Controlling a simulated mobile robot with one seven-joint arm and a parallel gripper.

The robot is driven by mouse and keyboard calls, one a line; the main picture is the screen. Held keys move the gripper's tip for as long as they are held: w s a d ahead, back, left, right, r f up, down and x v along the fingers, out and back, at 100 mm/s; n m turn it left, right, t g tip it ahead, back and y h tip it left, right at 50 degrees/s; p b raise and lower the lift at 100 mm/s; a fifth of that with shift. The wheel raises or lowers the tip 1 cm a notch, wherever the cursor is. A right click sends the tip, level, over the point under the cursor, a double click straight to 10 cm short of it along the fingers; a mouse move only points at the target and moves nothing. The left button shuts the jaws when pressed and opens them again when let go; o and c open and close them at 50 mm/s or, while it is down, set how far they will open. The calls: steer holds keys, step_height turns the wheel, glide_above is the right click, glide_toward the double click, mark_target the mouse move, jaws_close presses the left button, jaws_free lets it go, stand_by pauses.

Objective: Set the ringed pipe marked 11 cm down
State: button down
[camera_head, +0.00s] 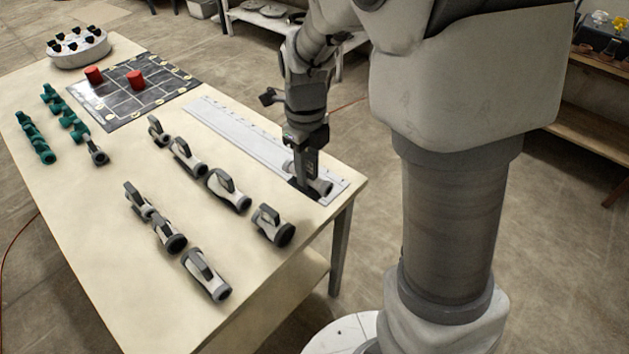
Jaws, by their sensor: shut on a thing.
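My gripper (306,184) points down over the near right end of a long pale ruler-like strip (240,130) on the table. It is shut on a grey pipe (321,186) that lies low, at or just above the strip. The fingers hide part of this pipe, and its marking and any ring are too small to read. Several other grey and white pipes, such as one at the right (273,225) and one at the front (206,274), lie on the table. I cannot read a length on any of them.
The cream table (90,240) also bears green fittings (35,137), a dark gridded mat (135,92) with two red cylinders (136,80), and a round white holder (79,48). The table's right edge runs close beside my gripper. Bare table lies at the front left.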

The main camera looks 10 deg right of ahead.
steer(key=w+d+f, duration=0.1)
steer(key=w+f, duration=0.1)
steer(key=w, duration=0.1)
steer(key=w+d+f+b, duration=0.1)
steer(key=w+f, duration=0.1)
steer(key=w, duration=0.2)
steer(key=w+d+f, duration=0.2)
steer(key=w+f, duration=0.1)
steer(key=shift+w, duration=0.35)
steer(key=shift+f+b, duration=0.6)
steer(key=shift+f, duration=1.4)
steer(key=shift+f, duration=0.2)
steer(key=c, duration=0.6)
jaws_free()
steer(key=shift+c, duration=0.2)
